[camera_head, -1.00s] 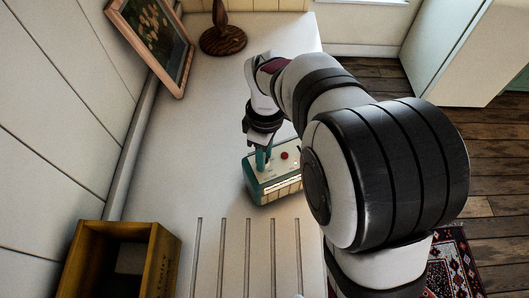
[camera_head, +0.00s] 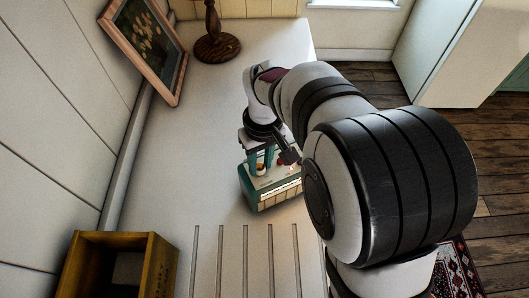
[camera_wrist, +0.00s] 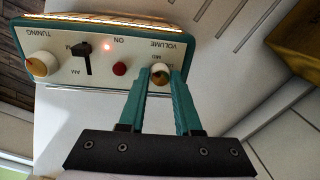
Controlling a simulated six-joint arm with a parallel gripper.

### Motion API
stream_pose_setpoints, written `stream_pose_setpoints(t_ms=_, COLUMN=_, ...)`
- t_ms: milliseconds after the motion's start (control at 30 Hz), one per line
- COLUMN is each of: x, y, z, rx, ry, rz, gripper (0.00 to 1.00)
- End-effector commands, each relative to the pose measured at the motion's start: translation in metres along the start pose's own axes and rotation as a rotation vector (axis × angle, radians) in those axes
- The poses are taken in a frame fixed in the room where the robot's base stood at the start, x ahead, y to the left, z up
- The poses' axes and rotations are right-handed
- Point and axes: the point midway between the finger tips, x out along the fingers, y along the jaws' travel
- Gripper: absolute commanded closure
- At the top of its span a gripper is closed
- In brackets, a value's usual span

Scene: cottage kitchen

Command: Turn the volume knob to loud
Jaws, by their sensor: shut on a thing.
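The radio (camera_head: 270,197) is a teal and cream box on the white counter. In the wrist view its cream panel (camera_wrist: 60,75) shows upside down, with the word VOLUME beside a small cream and brown volume knob (camera_wrist: 160,74). My gripper (camera_wrist: 161,73) has its two teal fingers closed on either side of this knob. In the head view my gripper (camera_head: 262,170) points down onto the radio's top. The label near the knob seems to read MID. The knob's pointer is too small to read.
The panel also carries a tuning knob (camera_wrist: 40,65), a black AM/FM switch (camera_wrist: 84,52), a red button (camera_wrist: 119,68) and a lit red lamp (camera_wrist: 108,47). A wooden crate (camera_head: 160,262) stands front left, a picture frame (camera_head: 170,88) and wooden stand (camera_head: 217,48) behind. Counter left of the radio is clear.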

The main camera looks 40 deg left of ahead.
Motion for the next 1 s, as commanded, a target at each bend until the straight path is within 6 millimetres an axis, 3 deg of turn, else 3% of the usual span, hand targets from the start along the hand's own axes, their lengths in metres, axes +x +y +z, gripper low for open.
stream_pose_setpoints(t_ms=1000, x=-0.0004, y=-0.0012, z=0.0009, rx=0.960, ry=0.051, rz=-0.001, gripper=1.00)
